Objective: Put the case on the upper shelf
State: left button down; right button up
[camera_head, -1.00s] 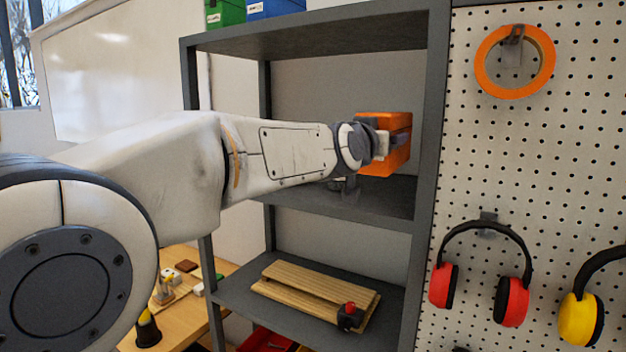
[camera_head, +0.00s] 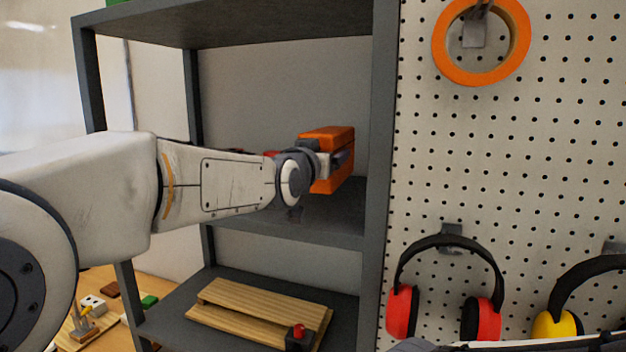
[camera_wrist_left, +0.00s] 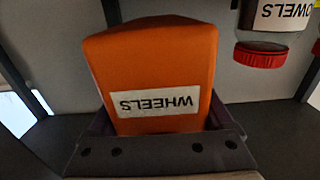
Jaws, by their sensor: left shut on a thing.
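The case is an orange box (camera_head: 328,140) inside the upper bay of the grey shelf unit, near its right post. My left gripper (camera_head: 338,163) is shut on it, and the arm reaches in from the left. The upper shelf board (camera_head: 330,220) is just below the case; I cannot tell whether they touch. In the left wrist view the orange case (camera_wrist_left: 160,60) shows upside down with a "WHEELS" label, held at the gripper (camera_wrist_left: 155,150). My right gripper is not in view.
A jar with a red lid (camera_wrist_left: 258,55) stands near the case in the left wrist view. The lower shelf (camera_head: 180,305) holds a slatted wooden piece (camera_head: 260,310). At right, a pegboard (camera_head: 560,130) holds orange tape (camera_head: 445,45) and red ear defenders (camera_head: 402,310).

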pick_arm(q)
notch_tip(320, 180, down, 4)
jog(key=shift+a+r+p, duration=0.1)
jog(key=shift+p, duration=0.35)
jog(key=shift+f, duration=0.4)
